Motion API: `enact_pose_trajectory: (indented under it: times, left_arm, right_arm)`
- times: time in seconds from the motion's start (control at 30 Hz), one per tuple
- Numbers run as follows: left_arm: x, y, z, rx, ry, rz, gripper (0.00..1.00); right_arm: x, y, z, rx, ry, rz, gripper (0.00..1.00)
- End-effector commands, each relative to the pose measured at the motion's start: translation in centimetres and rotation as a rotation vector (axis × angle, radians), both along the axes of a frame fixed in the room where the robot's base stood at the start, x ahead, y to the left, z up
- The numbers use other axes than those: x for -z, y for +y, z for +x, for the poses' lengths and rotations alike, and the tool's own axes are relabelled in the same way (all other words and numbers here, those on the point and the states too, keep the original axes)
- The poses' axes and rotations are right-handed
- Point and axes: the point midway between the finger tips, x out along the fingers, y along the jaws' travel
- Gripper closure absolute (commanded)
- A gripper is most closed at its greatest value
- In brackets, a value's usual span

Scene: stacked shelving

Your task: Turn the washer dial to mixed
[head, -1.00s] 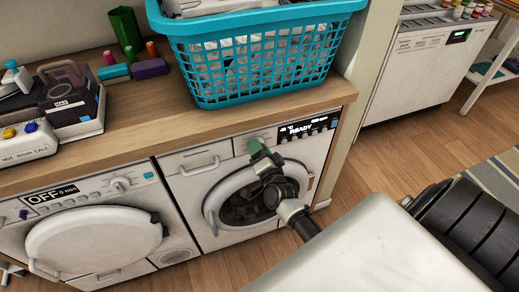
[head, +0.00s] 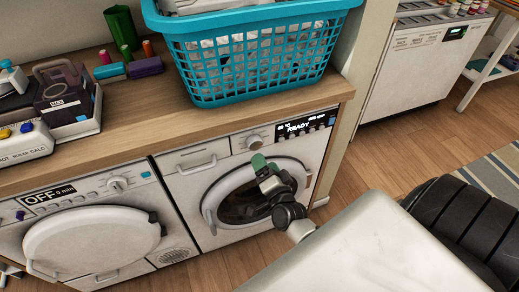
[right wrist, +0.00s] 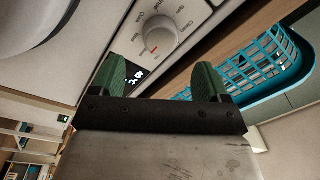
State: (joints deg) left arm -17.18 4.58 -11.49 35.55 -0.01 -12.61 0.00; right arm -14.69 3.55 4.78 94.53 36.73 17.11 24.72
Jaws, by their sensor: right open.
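The washer (head: 206,218) is the white front-loader at the middle of the head view, with READY on its display (head: 306,126). Its round white dial (head: 254,141) sits left of the display. In the right wrist view the dial (right wrist: 158,33) shows a red mark near its lower edge, with small labels around it that I cannot read surely. My right gripper (head: 259,163) is just below the dial, apart from it, in front of the round door. In the right wrist view its green fingers (right wrist: 160,80) are spread with nothing between them. My left gripper is out of view.
A second white machine (head: 60,275) with an OFF display stands at left. A teal basket (head: 250,65) sits on the wooden counter (head: 150,115) above the washer. The open wooden floor (head: 385,150) lies to the right.

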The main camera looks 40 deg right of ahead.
Motion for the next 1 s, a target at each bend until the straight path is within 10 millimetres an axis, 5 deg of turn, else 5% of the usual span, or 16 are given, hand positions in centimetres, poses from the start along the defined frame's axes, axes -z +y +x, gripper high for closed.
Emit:
enact_pose_trajectory:
  times: [0.3,0.87,1.0]
  left_arm:
    - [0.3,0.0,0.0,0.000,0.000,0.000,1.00]
    - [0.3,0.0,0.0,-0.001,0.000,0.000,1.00]
    - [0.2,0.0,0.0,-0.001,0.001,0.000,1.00]
  right_arm:
    - [0.4,1.0,-3.8,-0.001,0.000,0.001,0.24]
    - [0.3,1.0,-4.0,0.000,0.000,0.000,0.24]
    - [2.0,1.5,-4.1,-0.017,0.051,-0.024,0.24]
